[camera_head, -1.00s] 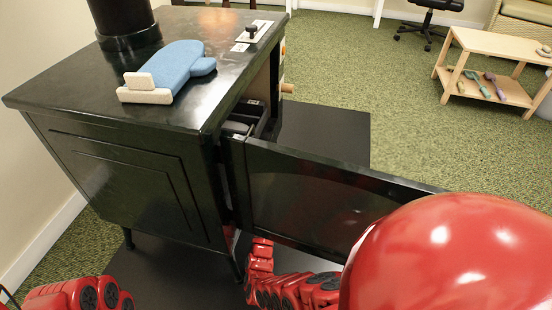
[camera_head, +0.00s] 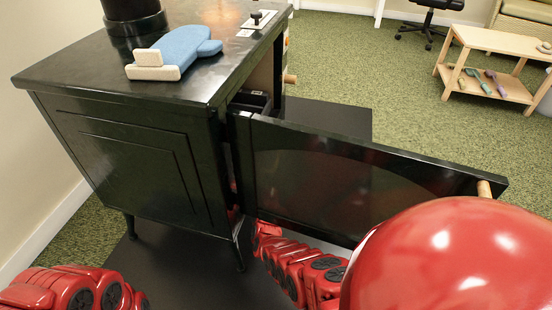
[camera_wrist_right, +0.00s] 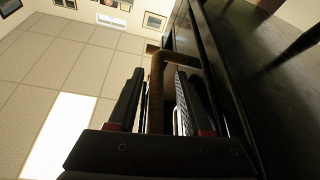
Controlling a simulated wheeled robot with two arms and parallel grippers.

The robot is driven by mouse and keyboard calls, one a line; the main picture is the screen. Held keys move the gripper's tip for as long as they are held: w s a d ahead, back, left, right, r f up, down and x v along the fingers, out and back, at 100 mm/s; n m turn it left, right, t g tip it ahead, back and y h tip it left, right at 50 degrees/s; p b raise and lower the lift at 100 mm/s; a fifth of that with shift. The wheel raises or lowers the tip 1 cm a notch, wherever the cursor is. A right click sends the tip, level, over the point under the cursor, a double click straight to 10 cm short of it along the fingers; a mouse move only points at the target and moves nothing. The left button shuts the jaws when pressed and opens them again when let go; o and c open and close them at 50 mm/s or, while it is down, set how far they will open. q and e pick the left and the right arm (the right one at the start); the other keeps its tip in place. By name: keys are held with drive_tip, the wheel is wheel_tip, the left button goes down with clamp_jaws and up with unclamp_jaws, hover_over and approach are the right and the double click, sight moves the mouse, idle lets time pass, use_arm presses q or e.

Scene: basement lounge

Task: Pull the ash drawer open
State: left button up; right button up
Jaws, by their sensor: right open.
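The black stove (camera_head: 140,165) stands at left in the head view, its door (camera_head: 340,175) swung open toward the right. The ash drawer cannot be made out in the head view; the open door and my arm cover the stove's lower front. In the right wrist view, a bent brown handle (camera_wrist_right: 157,90) runs between the two black fingers of my right gripper (camera_wrist_right: 160,78). The fingers are apart, one on each side of the bar. The handle's far end meets a dark panel (camera_wrist_right: 225,80) at right. My right gripper is hidden in the head view. My left gripper is outside the views.
A blue and cream object (camera_head: 176,54) lies on the stove top beside the black flue pipe (camera_head: 134,20). The door's wooden knob (camera_head: 484,189) sticks out near its outer end. A low wooden table (camera_head: 492,42) stands far right. Green carpet (camera_head: 400,110) between is clear.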

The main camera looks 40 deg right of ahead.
drive_tip(key=shift+w, duration=0.15)
drive_tip(key=shift+d, duration=0.1)
drive_tip(key=shift+c, duration=1.2)
drive_tip(key=shift+s, duration=0.2)
drive_tip(key=c, duration=0.5)
drive_tip(key=shift+s, duration=0.15)
clamp_jaws()
drive_tip(key=shift+a+f, duration=0.1)
drive_tip(key=shift+a, duration=0.1)
